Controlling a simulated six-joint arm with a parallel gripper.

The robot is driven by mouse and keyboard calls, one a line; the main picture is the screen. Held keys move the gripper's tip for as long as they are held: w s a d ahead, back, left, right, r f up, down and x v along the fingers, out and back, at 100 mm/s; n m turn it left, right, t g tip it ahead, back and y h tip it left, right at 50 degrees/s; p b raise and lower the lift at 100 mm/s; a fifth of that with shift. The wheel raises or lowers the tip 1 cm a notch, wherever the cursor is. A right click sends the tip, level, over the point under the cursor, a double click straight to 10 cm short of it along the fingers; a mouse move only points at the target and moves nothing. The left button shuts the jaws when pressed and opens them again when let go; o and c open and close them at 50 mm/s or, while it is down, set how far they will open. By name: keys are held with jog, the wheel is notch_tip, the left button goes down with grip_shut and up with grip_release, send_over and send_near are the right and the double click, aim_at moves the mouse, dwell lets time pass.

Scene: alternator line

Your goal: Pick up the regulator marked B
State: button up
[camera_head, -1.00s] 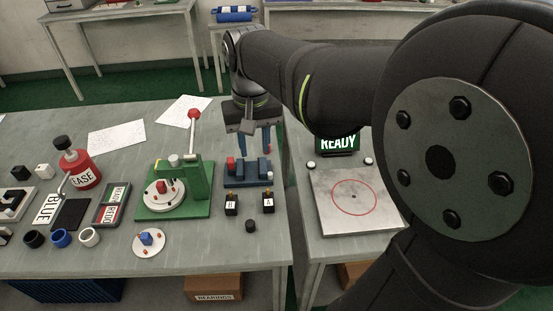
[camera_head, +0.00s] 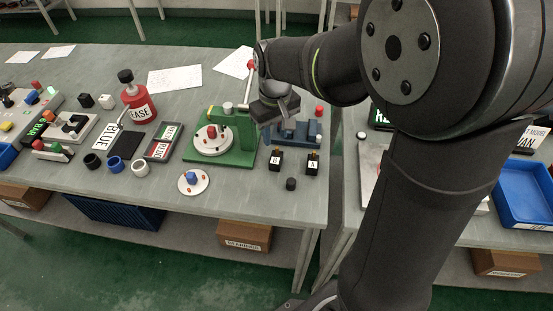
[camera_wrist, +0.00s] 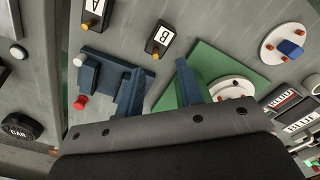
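The regulator marked B (camera_wrist: 155,42) is a small black block with a white B label and an orange-brown tip. In the head view it is the left of two black blocks (camera_head: 276,161), upright on the bench. The regulator marked A (camera_head: 312,164) stands to its right and is partly cut off in the wrist view (camera_wrist: 94,12). My gripper (camera_wrist: 160,68) is open and empty, its two blue fingers spread with regulator B beyond their tips.
A white disc (camera_head: 193,181) lies to the left. The bench's front edge is near.

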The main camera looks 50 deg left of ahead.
aim_at(276, 158)
jog(key=f, duration=0.5)
jog(key=shift+w+a+f, duration=0.2)
jog(key=shift+w+f, duration=0.15)
jog(key=shift+w, duration=0.05)
grip_shut()
